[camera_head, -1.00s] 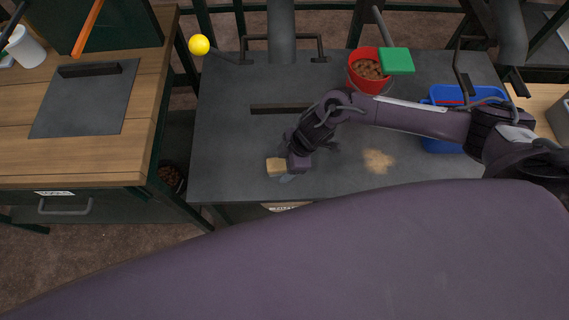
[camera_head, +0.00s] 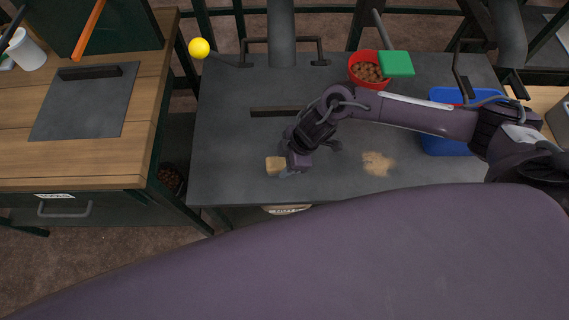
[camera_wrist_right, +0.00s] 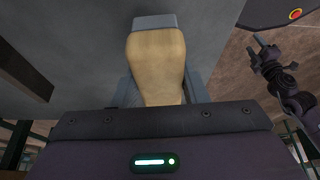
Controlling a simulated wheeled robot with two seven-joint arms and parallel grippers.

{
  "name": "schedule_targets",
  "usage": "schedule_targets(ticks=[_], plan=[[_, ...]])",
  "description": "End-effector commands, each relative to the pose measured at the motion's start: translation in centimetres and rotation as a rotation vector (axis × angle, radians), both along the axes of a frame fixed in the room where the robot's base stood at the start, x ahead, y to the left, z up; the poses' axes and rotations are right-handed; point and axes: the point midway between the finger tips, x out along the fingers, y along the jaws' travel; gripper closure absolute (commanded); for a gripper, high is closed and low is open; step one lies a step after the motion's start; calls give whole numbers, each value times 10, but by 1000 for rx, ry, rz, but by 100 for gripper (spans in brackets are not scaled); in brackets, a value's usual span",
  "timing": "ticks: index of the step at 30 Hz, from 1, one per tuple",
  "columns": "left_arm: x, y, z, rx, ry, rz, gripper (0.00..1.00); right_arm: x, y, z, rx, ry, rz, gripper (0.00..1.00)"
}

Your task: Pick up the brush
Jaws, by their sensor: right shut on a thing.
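The brush (camera_head: 275,164) shows as a small tan wooden block at the front left of the grey table. In the right wrist view the brush (camera_wrist_right: 155,58) has a wide tan wooden body with a grey end at the top. My right gripper (camera_head: 284,170) is at the brush, with its fingers on either side of the wood and shut on it. It also shows in the wrist view (camera_wrist_right: 160,92). I cannot tell whether the brush is touching the table.
A tan patch of crumbs (camera_head: 378,163) lies on the grey table (camera_head: 230,110). A red bowl (camera_head: 356,72) of brown pieces, a green block (camera_head: 397,63) and a blue bin (camera_head: 440,146) are at the right. A wooden workbench (camera_head: 30,155) stands at the left.

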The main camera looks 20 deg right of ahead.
Motion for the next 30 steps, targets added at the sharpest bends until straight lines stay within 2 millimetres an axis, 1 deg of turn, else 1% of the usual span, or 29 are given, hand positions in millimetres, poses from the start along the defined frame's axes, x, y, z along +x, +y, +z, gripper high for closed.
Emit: schedule_targets(ticks=[1, 3, 4, 8, 11, 15, 18, 21, 25, 30], plan=[[0, 0, 0, 0, 0, 0, 50, 1, 0, 9, 2, -4, 0, 85], [0, 0, 0, 0, 0, 0, 50, 0, -2, 18, -1, -3, 0, 85], [0, 0, -2, 0, 0, 0, 50, -2, -12, 14, -4, 0, -4, 85], [0, 1, -6, 1, 0, 0, 50, -8, -40, 13, -5, 2, -4, 85], [0, 1, -10, 1, 0, 0, 50, -13, -65, 13, -6, 2, -4, 85], [0, 1, -16, 1, 0, 0, 50, -21, -105, 13, -6, 2, -5, 85], [0, 1, -20, 1, 0, 0, 50, -26, -130, 13, -5, 2, -4, 85], [0, 1, -22, 1, -1, 0, 50, -29, -149, 14, -4, 1, -3, 85], [0, 1, -25, 1, -1, 0, 50, -32, -166, 14, -2, 0, -2, 85], [0, 0, -25, 1, -1, 0, 50, -34, -176, 16, 0, -1, -1, 85]])
